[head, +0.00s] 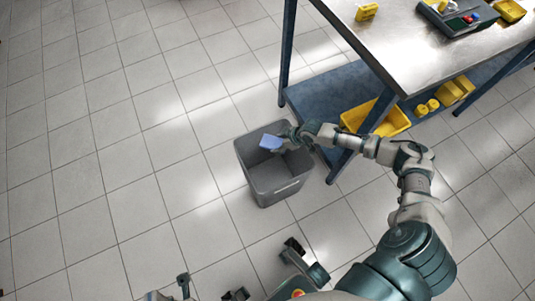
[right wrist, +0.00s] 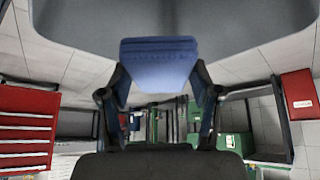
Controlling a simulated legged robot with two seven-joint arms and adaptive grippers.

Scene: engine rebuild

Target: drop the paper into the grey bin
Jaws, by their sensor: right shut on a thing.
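The paper shows as a blue folded piece (head: 271,142) over the opening of the grey bin (head: 274,187). My right gripper (head: 284,138) is shut on it at the bin's far rim. In the right wrist view, the paper (right wrist: 158,62) sits between the two fingertips of my right gripper (right wrist: 160,84), and a grey surface, apparently the bin (right wrist: 250,18), lies behind it. The bin stands upright on the floor, and its visible interior looks empty.
A metal-topped workbench (head: 420,45) with blue legs stands at the right, close to the bin. Its lower shelf holds a yellow tray (head: 392,122) and small yellow parts. Tiled floor left of the bin is clear. A red drawer cabinet (right wrist: 25,125) shows in the right wrist view.

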